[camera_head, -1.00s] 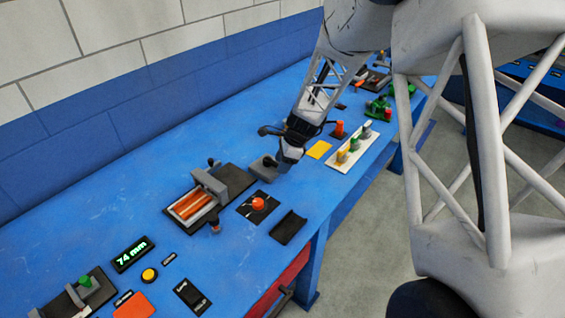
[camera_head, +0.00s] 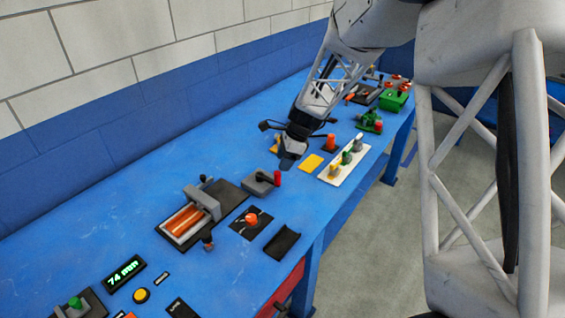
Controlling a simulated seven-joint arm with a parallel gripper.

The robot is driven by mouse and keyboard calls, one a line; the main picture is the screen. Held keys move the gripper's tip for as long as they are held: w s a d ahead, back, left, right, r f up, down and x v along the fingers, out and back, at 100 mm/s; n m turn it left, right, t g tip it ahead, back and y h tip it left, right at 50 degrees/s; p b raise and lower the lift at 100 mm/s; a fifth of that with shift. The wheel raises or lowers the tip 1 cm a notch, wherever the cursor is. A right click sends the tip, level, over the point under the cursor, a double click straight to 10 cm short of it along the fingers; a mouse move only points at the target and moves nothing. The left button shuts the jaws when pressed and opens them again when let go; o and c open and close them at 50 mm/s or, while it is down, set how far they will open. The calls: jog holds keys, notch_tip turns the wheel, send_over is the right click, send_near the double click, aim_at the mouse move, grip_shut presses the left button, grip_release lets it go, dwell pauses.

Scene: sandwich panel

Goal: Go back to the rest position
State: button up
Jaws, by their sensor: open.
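My gripper (camera_head: 289,160) hangs over the far middle part of the blue bench (camera_head: 120,220), with the arm coming down from the upper right. It is small and dark in this view. Nothing shows held in it. Its tip is just above and beyond a grey block with a red knob (camera_head: 262,182), apart from it as far as I can tell. A yellow square (camera_head: 311,163) lies to its right.
A slotted press with orange bars (camera_head: 187,222), an orange knob on a black plate (camera_head: 251,219) and a black tray (camera_head: 282,243) stand nearer. A white strip with coloured knobs (camera_head: 344,167) and green devices (camera_head: 369,122) are to the right. A display (camera_head: 124,273) reads about 74.

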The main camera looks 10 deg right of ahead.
dwell(0.4)
jog(key=s+d+r+n+t+h, duration=0.1)
jog(key=s+r+n, duration=0.5)
jog(key=s, duration=0.6)
jog(key=s+d+r+n+h, duration=0.2)
jog(key=s+r+n, duration=0.4)
jog(key=s, duration=0.7)
jog(key=s+d+r+n+t+h, duration=0.1)
jog(key=s+d+r+n, duration=0.2)
jog(key=s, duration=1)
notch_tip(320, 180, up, 3)
jog(key=n, duration=0.3)
jog(key=shift+s+d+t+h, duration=0.25)
jog(key=shift+d+t+h, duration=0.05)
jog(key=shift+d, duration=0.1)
